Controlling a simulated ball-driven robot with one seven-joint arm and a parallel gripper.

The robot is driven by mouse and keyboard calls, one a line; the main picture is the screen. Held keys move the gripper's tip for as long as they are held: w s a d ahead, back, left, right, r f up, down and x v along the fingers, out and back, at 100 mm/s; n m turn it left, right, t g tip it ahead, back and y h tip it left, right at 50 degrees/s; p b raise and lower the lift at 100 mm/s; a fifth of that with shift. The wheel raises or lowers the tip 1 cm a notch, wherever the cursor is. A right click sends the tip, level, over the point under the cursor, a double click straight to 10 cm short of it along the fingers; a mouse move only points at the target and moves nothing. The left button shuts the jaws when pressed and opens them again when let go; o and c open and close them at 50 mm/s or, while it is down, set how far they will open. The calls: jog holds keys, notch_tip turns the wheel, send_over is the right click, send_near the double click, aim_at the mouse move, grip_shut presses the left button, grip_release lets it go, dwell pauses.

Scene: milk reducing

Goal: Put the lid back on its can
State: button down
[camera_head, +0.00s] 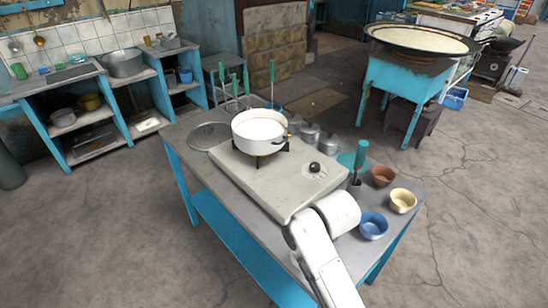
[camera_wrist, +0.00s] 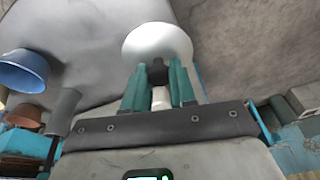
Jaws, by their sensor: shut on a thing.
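In the wrist view my gripper (camera_wrist: 157,82) has its teal fingers closed around a dark knob. A pale round disc, apparently the lid (camera_wrist: 157,40), spreads out just beyond the knob, over the table's edge area. In the head view my own arm hides the gripper and the lid. Several small grey metal cans stand behind the stove on the table; one can (camera_head: 310,133) shows near the middle of the row. They are too small to tell which one is without a lid.
A white pot (camera_head: 258,131) sits on the stove (camera_head: 268,181). A blue bowl (camera_head: 373,225), a cream bowl (camera_head: 402,201) and a brown bowl (camera_head: 383,176) stand at the right.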

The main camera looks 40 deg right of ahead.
jog(key=s+d+r+m, duration=0.2)
jog(key=s+d+r, duration=0.3)
jog(key=s+d, duration=0.15)
jog(key=w+d+f, duration=0.2)
jog(key=w+f, duration=0.1)
jog(key=w, duration=0.1)
jog(key=w+d+f, duration=0.1)
jog(key=w+f, duration=0.2)
jog(key=w, duration=0.1)
jog(key=w+d+f+b, duration=0.1)
jog(key=w+d+f, duration=0.1)
jog(key=w, duration=0.3)
jog(key=shift+d+f, duration=0.35)
jog(key=shift+f, duration=0.4)
jog(key=shift+f+p, duration=0.4)
jog(key=shift+f, duration=1.15)
jog(key=shift+f, duration=0.1)
jog(key=c, duration=0.9)
grip_release()
